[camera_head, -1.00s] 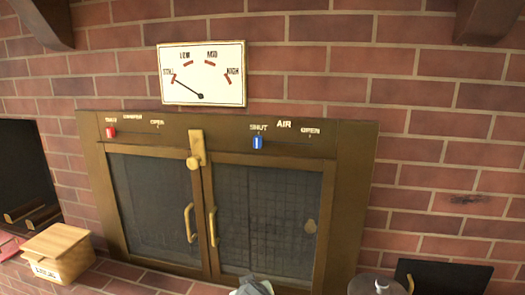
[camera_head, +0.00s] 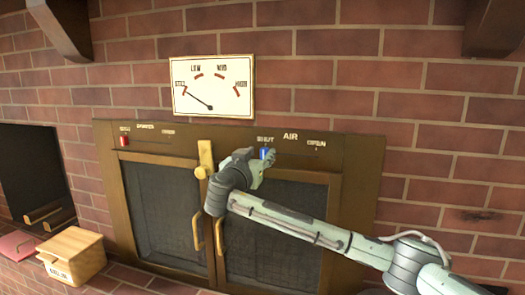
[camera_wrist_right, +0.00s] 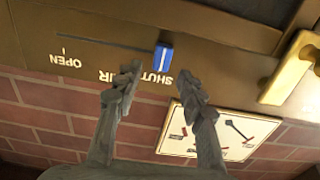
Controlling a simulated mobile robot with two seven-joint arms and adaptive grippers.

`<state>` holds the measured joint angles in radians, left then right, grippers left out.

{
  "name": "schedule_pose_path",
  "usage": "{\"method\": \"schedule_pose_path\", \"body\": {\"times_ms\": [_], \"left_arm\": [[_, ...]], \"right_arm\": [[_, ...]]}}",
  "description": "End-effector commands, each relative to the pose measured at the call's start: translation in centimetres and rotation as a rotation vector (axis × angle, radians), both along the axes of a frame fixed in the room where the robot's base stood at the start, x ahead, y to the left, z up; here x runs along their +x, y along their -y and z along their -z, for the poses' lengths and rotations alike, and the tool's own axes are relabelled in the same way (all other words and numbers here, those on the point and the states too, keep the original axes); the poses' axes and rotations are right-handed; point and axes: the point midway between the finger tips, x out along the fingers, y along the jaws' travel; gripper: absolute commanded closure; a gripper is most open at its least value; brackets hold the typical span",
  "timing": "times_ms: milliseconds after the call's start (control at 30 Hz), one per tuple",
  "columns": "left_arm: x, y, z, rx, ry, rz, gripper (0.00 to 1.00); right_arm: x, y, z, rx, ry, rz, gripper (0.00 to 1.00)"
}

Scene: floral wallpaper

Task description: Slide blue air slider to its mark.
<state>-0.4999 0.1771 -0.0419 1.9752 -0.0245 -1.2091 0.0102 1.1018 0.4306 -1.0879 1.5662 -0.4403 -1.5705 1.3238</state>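The blue air slider (camera_head: 264,153) sits at the SHUT end of its slot under the AIR label, on the brown metal top panel. The slot runs right to a small tick by OPEN (camera_head: 317,147). In the right wrist view, which is upside down, the blue slider (camera_wrist_right: 163,58) stands just beyond my two fingertips, in line with the gap between them. My right gripper (camera_wrist_right: 160,77) is open, with one finger on each side of that gap; I cannot tell whether it touches the slider. In the head view the right gripper (camera_head: 264,165) partly covers the slider. My left gripper is out of view.
A brass latch (camera_head: 205,160) stands left of the gripper, above two mesh doors. A red slider (camera_head: 124,141) is at the panel's left. The gauge (camera_head: 212,87) above points near its left label. A wooden box (camera_head: 73,254) sits lower left. The brick wall right is clear.

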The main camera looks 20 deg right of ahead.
Motion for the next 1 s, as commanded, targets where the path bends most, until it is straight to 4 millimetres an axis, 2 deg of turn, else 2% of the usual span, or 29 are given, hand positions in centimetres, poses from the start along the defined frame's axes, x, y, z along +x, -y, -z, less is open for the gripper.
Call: {"method": "schedule_pose_path", "body": {"times_ms": [200,533,833,1000], "left_arm": [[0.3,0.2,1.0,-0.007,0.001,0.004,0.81],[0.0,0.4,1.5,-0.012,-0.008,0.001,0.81],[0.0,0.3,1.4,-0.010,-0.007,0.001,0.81],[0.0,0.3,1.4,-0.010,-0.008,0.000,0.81]], "right_arm": [[2.0,1.4,-0.1,-0.001,0.000,0.000,0.60],[2.4,1.6,0.1,0.001,-0.002,-0.002,0.60],[2.4,1.6,0.1,0.001,-0.002,-0.002,0.98],[2.4,1.6,0.1,0.001,-0.002,-0.002,1.00]]}}
